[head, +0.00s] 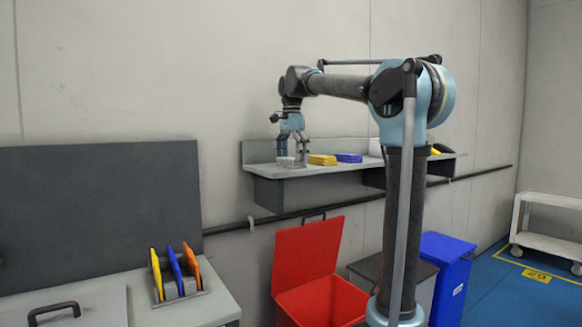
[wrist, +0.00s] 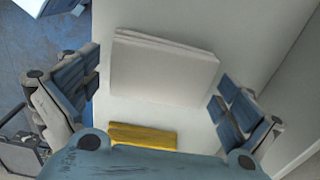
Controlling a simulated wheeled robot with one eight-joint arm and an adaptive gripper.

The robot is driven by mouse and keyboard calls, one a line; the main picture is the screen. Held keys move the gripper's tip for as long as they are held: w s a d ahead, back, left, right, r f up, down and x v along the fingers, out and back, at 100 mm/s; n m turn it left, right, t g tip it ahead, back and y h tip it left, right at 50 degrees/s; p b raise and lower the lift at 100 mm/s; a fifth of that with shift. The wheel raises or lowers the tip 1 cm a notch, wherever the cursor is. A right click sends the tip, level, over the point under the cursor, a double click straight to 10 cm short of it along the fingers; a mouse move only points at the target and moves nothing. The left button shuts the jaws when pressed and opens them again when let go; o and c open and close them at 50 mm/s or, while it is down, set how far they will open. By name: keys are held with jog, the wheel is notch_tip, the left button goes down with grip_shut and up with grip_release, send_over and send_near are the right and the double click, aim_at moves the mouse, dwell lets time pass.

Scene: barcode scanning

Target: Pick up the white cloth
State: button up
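The white cloth (wrist: 160,72) is a folded stack lying flat on the wall shelf. In the wrist view it lies between the two fingers of my gripper (wrist: 158,95), which is open, with a gap on each side of the cloth. In the head view my gripper (head: 291,157) points down over the left part of the shelf. The white cloth (head: 286,161) shows there only in part, behind and below the fingers. I cannot tell the exact height of the fingertips above the shelf.
A yellow cloth (head: 322,160) and a blue cloth (head: 348,158) lie to the right on the shelf (head: 265,171). Below are an open red bin (head: 325,300) and a blue bin (head: 447,285). Yellow, blue and orange boards (head: 175,272) stand on the counter at left.

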jog(key=c, duration=0.6)
jog(key=shift+c, duration=0.2)
notch_tip(320, 180, up, 10)
jog(key=o, duration=0.5)
jog(key=c, duration=0.4)
jog(key=shift+s, duration=0.1)
